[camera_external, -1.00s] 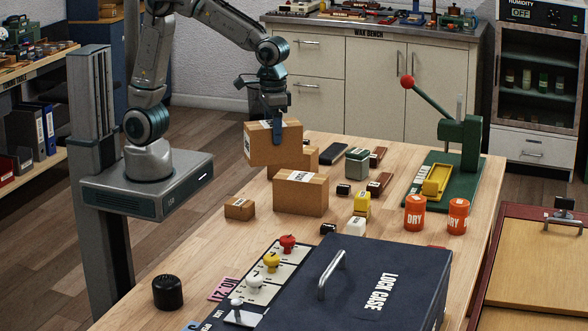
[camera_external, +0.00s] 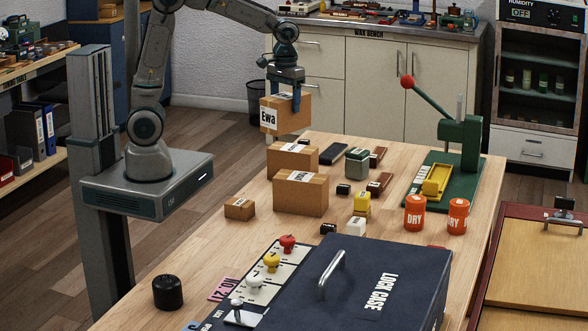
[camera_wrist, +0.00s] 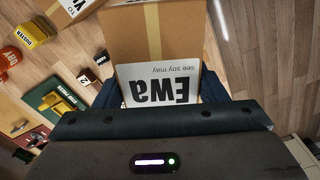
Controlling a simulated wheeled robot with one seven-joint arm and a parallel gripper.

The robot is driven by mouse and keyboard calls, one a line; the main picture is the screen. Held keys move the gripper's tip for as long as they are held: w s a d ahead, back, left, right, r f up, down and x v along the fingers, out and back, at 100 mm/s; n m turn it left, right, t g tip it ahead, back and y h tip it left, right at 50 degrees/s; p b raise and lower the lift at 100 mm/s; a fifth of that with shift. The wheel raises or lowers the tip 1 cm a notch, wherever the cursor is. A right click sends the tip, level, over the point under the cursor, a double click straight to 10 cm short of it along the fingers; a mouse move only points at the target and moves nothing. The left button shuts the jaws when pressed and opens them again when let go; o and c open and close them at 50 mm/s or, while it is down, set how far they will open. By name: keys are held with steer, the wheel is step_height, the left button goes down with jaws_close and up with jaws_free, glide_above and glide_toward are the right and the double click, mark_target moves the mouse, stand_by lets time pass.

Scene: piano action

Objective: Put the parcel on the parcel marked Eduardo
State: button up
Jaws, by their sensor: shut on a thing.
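My gripper (camera_external: 284,88) is shut on a brown cardboard parcel (camera_external: 287,120) with a white label reading "Ewa". It holds the parcel in the air above the far left edge of the table, clear of the boxes below. In the wrist view the held parcel (camera_wrist: 152,30) shows its tape and its label upside down. Two more parcels stand on the table: a larger one (camera_external: 300,199) in front and another (camera_external: 290,163) behind it. Both have labels on top that I cannot read for sure, so I cannot tell which is marked Eduardo. A small parcel (camera_external: 239,208) sits at the left.
The dark blue lock case (camera_external: 350,280) fills the table's front. Several small items, two orange DRY tins (camera_external: 414,212) and a green press (camera_external: 458,150) with a red-knobbed lever stand to the right of the parcels. Bare wood (camera_external: 195,245) lies at the table's left.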

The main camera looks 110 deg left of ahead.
steer(key=a+f, duration=0.1)
steer(key=a, duration=0.1)
steer(key=a+f, duration=0.1)
steer(key=a, duration=0.1)
steer(key=a+f, duration=0.1)
steer(key=a, duration=0.1)
steer(key=shift+f+p, duration=0.35)
steer(key=shift+p, duration=0.05)
steer(key=shift+f, duration=1.9)
steer(key=shift+f, duration=0.2)
steer(key=o, duration=1.2)
